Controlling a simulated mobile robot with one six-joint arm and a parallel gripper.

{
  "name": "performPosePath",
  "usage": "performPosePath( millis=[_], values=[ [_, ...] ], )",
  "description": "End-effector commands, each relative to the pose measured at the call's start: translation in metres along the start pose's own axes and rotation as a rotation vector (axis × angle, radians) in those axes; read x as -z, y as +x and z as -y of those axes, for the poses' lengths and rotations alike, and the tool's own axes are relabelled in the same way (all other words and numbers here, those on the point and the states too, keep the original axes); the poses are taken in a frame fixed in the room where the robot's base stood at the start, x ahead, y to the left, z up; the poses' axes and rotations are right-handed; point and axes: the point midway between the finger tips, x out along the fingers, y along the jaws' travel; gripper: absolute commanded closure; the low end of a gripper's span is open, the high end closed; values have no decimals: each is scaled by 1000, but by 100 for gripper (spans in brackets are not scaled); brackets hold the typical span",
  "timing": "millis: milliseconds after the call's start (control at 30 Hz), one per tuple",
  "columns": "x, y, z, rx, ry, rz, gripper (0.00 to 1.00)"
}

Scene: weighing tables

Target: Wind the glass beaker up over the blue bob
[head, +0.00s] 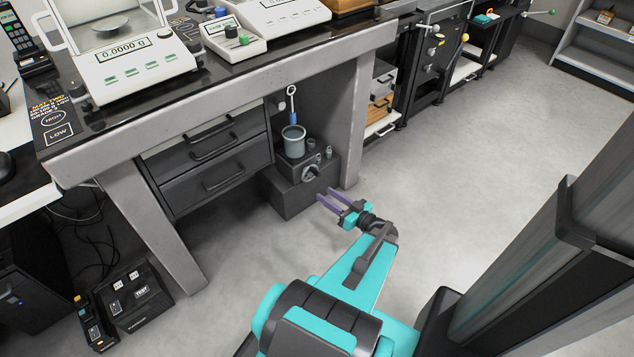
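The glass beaker (293,143) stands upright on top of a dark grey block-shaped stand (290,195) under the weighing table. The blue bob (294,118) hangs below a pale ring-topped rod (291,91). Its lower end appears at the beaker's far rim; I cannot tell whether it is inside. A grey curved handle or knob (311,173) is on the front of the stand. My gripper (324,194) has two purple fingers, spread apart with nothing between them. It points at the stand's right side, a little below and right of the knob, apparently apart from it.
The table's right leg panel (355,130) rises close behind the stand. Dark drawers (215,160) are to its left. A balance (130,60) stands on the tabletop. A black box (135,295) is on the floor at lower left. The floor to the right (470,150) is clear.

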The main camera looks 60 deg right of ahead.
Motion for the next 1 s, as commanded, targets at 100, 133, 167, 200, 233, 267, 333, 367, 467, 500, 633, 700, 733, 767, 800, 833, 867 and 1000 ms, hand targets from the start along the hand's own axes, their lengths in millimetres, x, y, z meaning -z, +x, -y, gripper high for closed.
performPosePath(
  millis=[100,133,167,200,233,267,333,367,467,500,633,700,733,767,800,833,867,1000],
  values=[
    [-1,-18,-26,-63,-44,-50,64],
    [0,-21,-30,-73,-53,-57,64],
    [1,-24,-33,-82,-59,-64,64],
    [2,-27,-36,-91,-66,-71,64],
    [3,-28,-38,-97,-70,-75,64],
    [3,-30,-39,-100,-74,-78,64],
    [4,-31,-40,-104,-77,-81,64],
    [5,-31,-40,-104,-77,-81,64],
    [5,-30,-40,-103,-76,-80,64],
    [5,-30,-40,-103,-76,-80,64],
    [5,-30,-40,-102,-76,-80,64],
    [5,-29,-40,-102,-75,-79,64],
    [5,-28,-40,-102,-75,-79,64],
    [5,-27,-40,-101,-76,-79,64],
    [5,-26,-40,-101,-76,-79,64],
    [5,-24,-40,-101,-76,-79,64],
    [5,-22,-40,-100,-76,-79,64],
    [5,-12,-42,-101,-76,-79,64]
  ],
)
